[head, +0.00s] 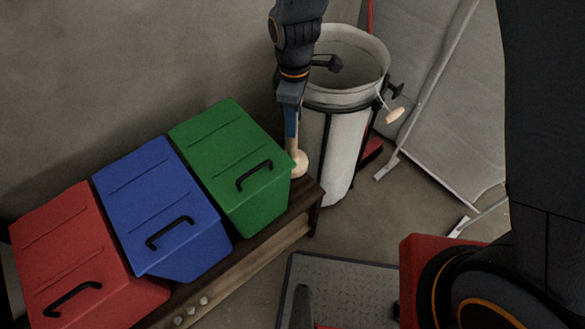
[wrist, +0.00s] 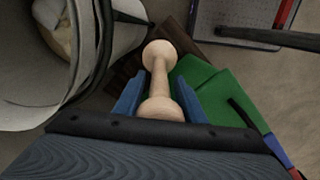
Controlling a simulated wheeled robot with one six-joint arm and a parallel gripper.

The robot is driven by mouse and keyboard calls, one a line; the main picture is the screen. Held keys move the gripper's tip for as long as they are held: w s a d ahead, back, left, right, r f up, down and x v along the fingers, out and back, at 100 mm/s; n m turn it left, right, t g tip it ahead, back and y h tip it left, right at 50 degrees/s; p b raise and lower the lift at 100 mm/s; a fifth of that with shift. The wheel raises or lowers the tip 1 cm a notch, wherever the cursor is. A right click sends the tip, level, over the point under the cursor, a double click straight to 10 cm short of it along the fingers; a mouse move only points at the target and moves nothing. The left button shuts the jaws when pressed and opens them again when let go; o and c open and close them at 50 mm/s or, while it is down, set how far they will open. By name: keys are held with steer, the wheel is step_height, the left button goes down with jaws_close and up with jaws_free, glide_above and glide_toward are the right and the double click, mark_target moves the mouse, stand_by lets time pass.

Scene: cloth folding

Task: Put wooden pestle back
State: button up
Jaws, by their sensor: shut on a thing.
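The wooden pestle (head: 299,163) is pale, with a rounded knob at each end. My gripper (head: 291,127) is shut on it and holds it upright, with its lower knob at the right end of the dark wooden bench, beside the green bin. In the wrist view the pestle (wrist: 158,72) lies between the blue fingers of my gripper (wrist: 160,95). Its far knob appears over or on the dark bench end (wrist: 190,45); I cannot tell whether it touches. My gripper hides part of its upper end.
Green (head: 225,160), blue (head: 160,205) and red (head: 80,255) lidded bins stand on the bench (head: 235,262). A tall white bag in a black frame (head: 345,135) stands close to the right of my gripper. A dark textured platform (head: 345,290) lies in front.

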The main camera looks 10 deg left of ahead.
mark_target(294, 142)
steer(key=shift+f+p, duration=0.65)
steer(key=shift+f, duration=4.1)
steer(key=o, duration=1)
steer(key=shift+o, duration=0.2)
step_height(294, 142, up, 12)
steer(key=b, duration=0.2)
steer(key=s+d+r+m, duration=0.3)
steer(key=d+m, duration=0.2)
steer(key=d, duration=0.4)
steer(key=s+d+r+m, duration=0.3)
steer(key=d+m, duration=0.3)
steer(key=d, duration=0.3)
steer(key=s+d+r+m, duration=0.3)
steer(key=d+m, duration=0.3)
steer(key=d, duration=0.4)
steer(key=shift+s+r, duration=0.2)
steer(key=shift+r, duration=0.2)
